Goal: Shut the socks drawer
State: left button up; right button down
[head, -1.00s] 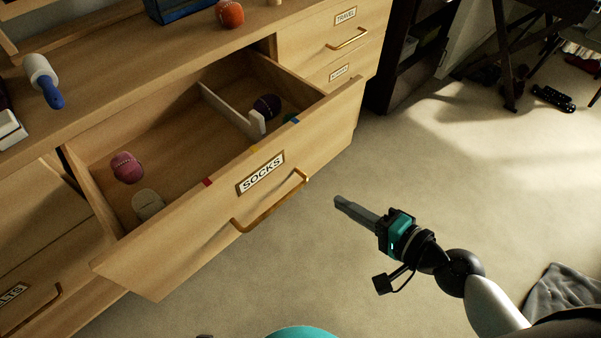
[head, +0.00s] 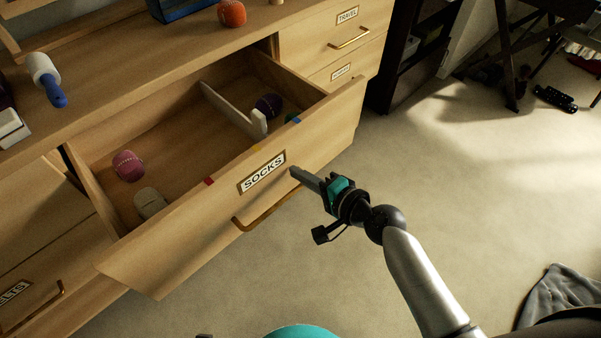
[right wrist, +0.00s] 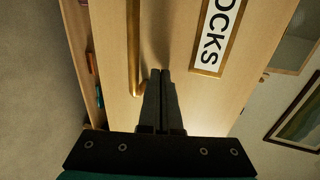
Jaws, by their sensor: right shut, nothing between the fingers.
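The socks drawer (head: 215,222) is pulled far out of the wooden dresser, with a "SOCKS" label (head: 263,172) and a brass bar handle (head: 266,212) on its front. Inside lie a pink sock ball (head: 128,165), a pale rolled sock (head: 150,203) and a dark purple sock ball (head: 268,105) near a white divider (head: 228,106). My right gripper (head: 293,171) is shut and empty, its tips at the drawer front just right of the label, by the handle's right end. In the right wrist view the fingertips (right wrist: 160,72) point at the front between handle and label; contact is unclear. My left gripper is out of view.
The dresser top (head: 130,60) holds an orange ball (head: 232,13) and a white-and-blue roller (head: 46,80). Closed drawers, one labelled "TRAVEL" (head: 347,15), are at the right. A grey cloth (head: 550,298) lies on the floor.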

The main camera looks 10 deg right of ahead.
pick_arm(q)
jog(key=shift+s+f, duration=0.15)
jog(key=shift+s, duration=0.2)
pick_arm(e)
jog(key=shift+w, duration=0.1)
